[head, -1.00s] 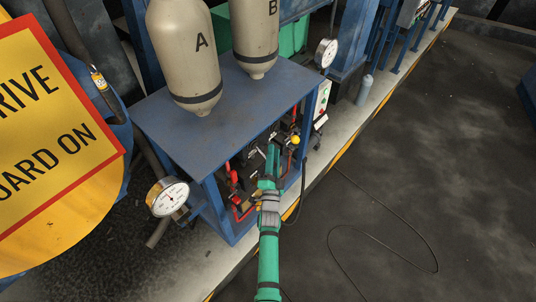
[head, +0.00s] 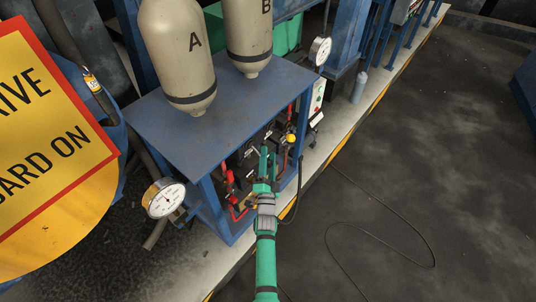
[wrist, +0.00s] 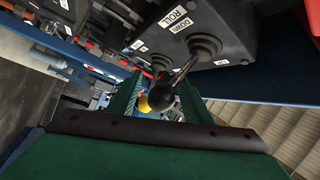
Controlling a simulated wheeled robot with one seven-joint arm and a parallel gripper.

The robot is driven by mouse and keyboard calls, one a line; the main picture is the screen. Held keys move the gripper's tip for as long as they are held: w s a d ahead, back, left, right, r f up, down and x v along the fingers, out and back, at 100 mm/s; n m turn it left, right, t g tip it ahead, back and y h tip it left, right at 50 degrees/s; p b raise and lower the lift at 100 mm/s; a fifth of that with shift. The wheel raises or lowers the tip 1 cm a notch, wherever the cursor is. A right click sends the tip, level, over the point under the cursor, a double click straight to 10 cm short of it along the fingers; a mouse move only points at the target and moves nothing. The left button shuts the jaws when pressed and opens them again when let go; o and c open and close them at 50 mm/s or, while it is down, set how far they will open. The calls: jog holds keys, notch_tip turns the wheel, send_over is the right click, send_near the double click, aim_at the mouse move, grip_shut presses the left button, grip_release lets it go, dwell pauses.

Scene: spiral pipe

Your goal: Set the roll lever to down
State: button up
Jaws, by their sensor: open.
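A dark valve block (wrist: 190,40) with white labels fills the top of the wrist view; one label (wrist: 174,16) reads ROLL and DOWN. A lever with a black ball knob (wrist: 163,97) slants out of a rubber boot (wrist: 205,46) near that label. My gripper (wrist: 158,98) is open, its green fingers on either side of the black knob. I cannot tell whether they touch it. In the head view my gripper (head: 267,152) reaches into the blue stand's front opening, among the levers. The roll lever is too small to pick out there.
A yellow knob (head: 291,138) is close to the right of my gripper, and it also shows in the wrist view (wrist: 143,105). Red levers (head: 229,178) are at the left. The blue tabletop (head: 190,125) overhangs the opening. A gauge (head: 163,198) sticks out at left. Open floor (head: 420,170) lies right.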

jog(key=v, duration=0.9)
jog(key=shift+s, duration=0.15)
jog(key=shift+s+f, duration=0.1)
jog(key=s+d+n+g, duration=0.25)
jog(key=s+n, duration=0.45)
jog(key=s, duration=1.8)
jog(key=s+r+n+g, duration=0.1)
jog(key=s+r+n, duration=0.2)
jog(key=s+r, duration=0.2)
jog(key=s+r+n+g, duration=0.2)
jog(key=s+r, duration=0.4)
jog(key=s, duration=0.4)
jog(key=shift+s+n, duration=0.35)
jog(key=shift+n, duration=0.05)
jog(key=c, duration=0.4)
jog(key=shift+o, duration=0.2)
jog(key=shift+a, duration=0.1)
jog(key=shift+a, duration=0.1)
